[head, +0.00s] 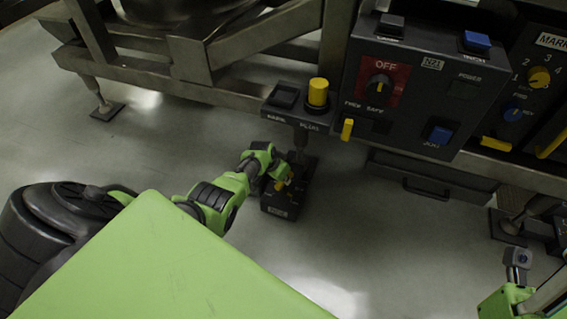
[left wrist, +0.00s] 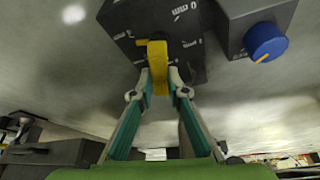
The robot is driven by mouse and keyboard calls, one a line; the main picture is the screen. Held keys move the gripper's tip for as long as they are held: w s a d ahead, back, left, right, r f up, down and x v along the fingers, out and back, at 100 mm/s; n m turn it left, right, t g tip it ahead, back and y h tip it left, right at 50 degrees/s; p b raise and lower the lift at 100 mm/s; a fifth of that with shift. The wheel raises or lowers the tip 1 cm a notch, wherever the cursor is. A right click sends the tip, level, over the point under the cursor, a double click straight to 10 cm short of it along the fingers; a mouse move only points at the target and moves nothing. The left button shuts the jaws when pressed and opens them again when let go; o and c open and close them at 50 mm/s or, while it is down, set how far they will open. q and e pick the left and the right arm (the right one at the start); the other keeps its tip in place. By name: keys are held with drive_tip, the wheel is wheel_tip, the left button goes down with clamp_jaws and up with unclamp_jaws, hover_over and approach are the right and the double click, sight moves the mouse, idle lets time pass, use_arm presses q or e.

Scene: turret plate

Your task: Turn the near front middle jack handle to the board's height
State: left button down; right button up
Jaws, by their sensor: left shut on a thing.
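The jack is a small dark box (head: 281,208) low near the floor, under the front of the machine frame. Its yellow handle (head: 283,184) shows on its face in the head view. In the left wrist view the yellow handle (left wrist: 158,62) stands nearly upright in the picture, over a dark dial face (left wrist: 135,28) with white marks, partly legible as "0" and "mm". My left gripper (head: 277,172) reaches the jack from the left. Its teal fingers (left wrist: 158,84) are shut on the handle from both sides. The board's height reading cannot be made out.
A blue knob (left wrist: 265,42) sits beside the dial. Above the jack are a ledge with a yellow cylinder (head: 318,92) and a control panel (head: 420,85) with a red-backed switch. A steel frame (head: 250,45) runs behind. My right arm's green part shows at lower right; floor in front is clear.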

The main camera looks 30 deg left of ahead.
use_arm(q)
drive_tip(key=shift+f+m+h+b, duration=0.1)
drive_tip(key=shift+m+h+b, duration=0.35)
drive_tip(key=shift+m, duration=0.65)
drive_tip(key=shift+a, duration=0.1)
drive_tip(key=c, duration=2)
unclamp_jaws()
drive_tip(key=shift+o, duration=0.2)
drive_tip(key=shift+s+a+r, duration=0.1)
drive_tip(key=shift+s+r, duration=0.05)
drive_tip(key=shift+r, duration=0.3)
drive_tip(key=v, duration=1.1)
drive_tip(key=shift+r, duration=0.1)
